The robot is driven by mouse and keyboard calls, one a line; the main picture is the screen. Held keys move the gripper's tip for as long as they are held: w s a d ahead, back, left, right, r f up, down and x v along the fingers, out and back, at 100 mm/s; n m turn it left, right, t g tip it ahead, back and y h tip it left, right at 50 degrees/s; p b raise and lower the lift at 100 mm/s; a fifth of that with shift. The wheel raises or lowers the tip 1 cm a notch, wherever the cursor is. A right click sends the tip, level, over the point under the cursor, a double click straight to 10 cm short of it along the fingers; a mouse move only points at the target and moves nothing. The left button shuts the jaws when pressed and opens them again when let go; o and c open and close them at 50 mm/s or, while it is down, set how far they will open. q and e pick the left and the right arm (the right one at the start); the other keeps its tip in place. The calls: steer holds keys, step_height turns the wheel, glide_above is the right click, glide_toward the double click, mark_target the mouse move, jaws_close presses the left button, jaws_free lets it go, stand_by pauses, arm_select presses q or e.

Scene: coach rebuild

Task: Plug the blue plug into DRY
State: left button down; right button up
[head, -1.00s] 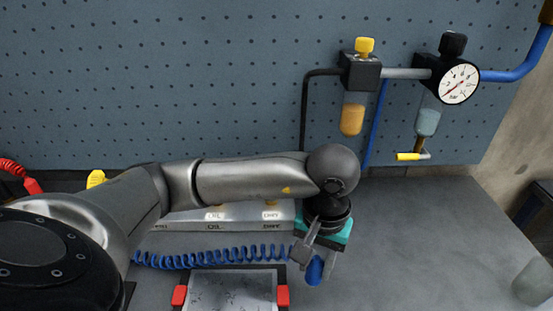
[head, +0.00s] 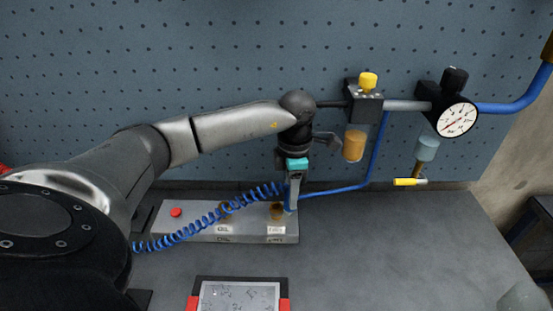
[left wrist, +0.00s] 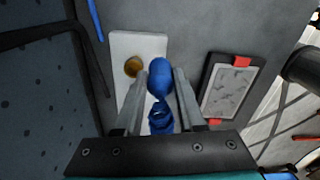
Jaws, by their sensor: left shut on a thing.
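My left gripper (head: 291,204) is shut on the blue plug (left wrist: 160,78) and points down over the right end of the grey port block (head: 190,235). The plug sits between both fingers in the left wrist view, with its coiled blue hose (head: 205,225) trailing left. The brass DRY port (head: 277,211), above the DRY label, shows just left of the fingers. In the left wrist view a brass port (left wrist: 133,66), apparently DRY, lies beside the plug, not covered by it. The height of the plug above the block is hard to tell. My right gripper is not in view.
The brass OIL port (head: 226,207) and a red knob (head: 176,212) are on the same block. A tablet with red corners (head: 240,298) lies in front. Behind are the filter with amber bowl (head: 355,145) and the gauge (head: 457,119). The bench at right is clear.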

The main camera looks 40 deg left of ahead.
arm_select(q)
steer(key=w+a+r+n+p, duration=0.1)
steer(key=a+r+n+p, duration=0.15)
steer(key=a+n, duration=0.35)
steer(key=shift+w+d+f+n+b, duration=0.15)
steer(key=shift+f+n+b, duration=0.45)
steer(key=shift+f+b, duration=0.55)
steer(key=shift+w+a+f+n+b, duration=0.15)
steer(key=shift+f+n+b, duration=0.45)
steer(key=shift+f+b, duration=0.5)
steer(key=shift+d+f, duration=0.1)
steer(key=shift+f+b, duration=0.8)
steer(key=shift+f, duration=0.65)
steer(key=c, duration=0.8)
jaws_free()
steer(key=shift+r, duration=0.1)
steer(key=o, duration=0.4)
